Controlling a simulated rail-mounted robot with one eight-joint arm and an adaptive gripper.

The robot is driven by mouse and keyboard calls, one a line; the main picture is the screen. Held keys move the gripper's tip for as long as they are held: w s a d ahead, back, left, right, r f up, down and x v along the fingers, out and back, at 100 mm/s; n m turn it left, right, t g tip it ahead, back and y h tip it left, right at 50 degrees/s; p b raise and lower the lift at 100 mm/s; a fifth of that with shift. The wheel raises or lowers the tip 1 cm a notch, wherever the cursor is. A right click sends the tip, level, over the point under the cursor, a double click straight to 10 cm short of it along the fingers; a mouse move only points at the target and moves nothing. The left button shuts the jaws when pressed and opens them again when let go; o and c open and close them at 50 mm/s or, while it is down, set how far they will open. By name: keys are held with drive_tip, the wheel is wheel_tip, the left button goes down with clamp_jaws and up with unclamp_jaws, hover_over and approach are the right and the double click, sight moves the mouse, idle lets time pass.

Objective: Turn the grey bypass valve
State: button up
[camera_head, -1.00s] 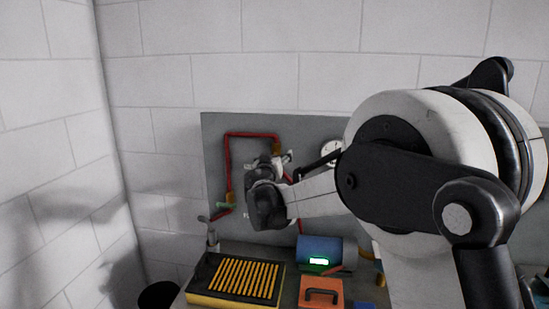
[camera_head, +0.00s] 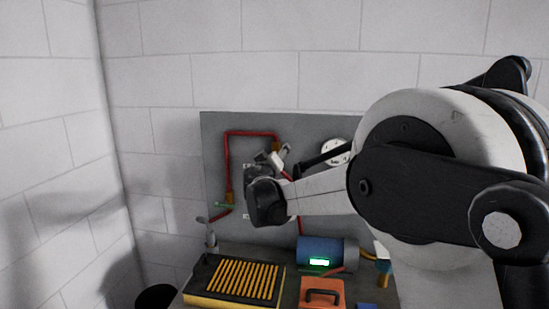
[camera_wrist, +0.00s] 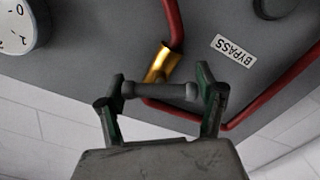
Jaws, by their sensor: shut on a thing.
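The grey bypass valve handle (camera_wrist: 160,90) is a short bar in the wrist view, beside a brass valve body (camera_wrist: 162,64) on a red pipe. My gripper (camera_wrist: 160,98) is shut on it, with one finger at each end of the bar. In the wrist view the bar lies about level across the picture. A white BYPASS label (camera_wrist: 234,51) appears upside down on the grey panel. In the head view my gripper (camera_head: 275,160) is at the panel, and its own body hides much of the valve.
Below are a black-and-yellow slatted box (camera_head: 235,279), a blue cylinder (camera_head: 318,250) with a green display, and an orange case (camera_head: 322,292).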

drive_tip(key=o, duration=0.8)
drive_tip(key=shift+a, duration=0.1)
drive_tip(key=shift+o, duration=0.2)
drive_tip(key=s+a, duration=0.1)
drive_tip(key=s, duration=1.1)
drive_tip(key=shift+a, duration=0.15)
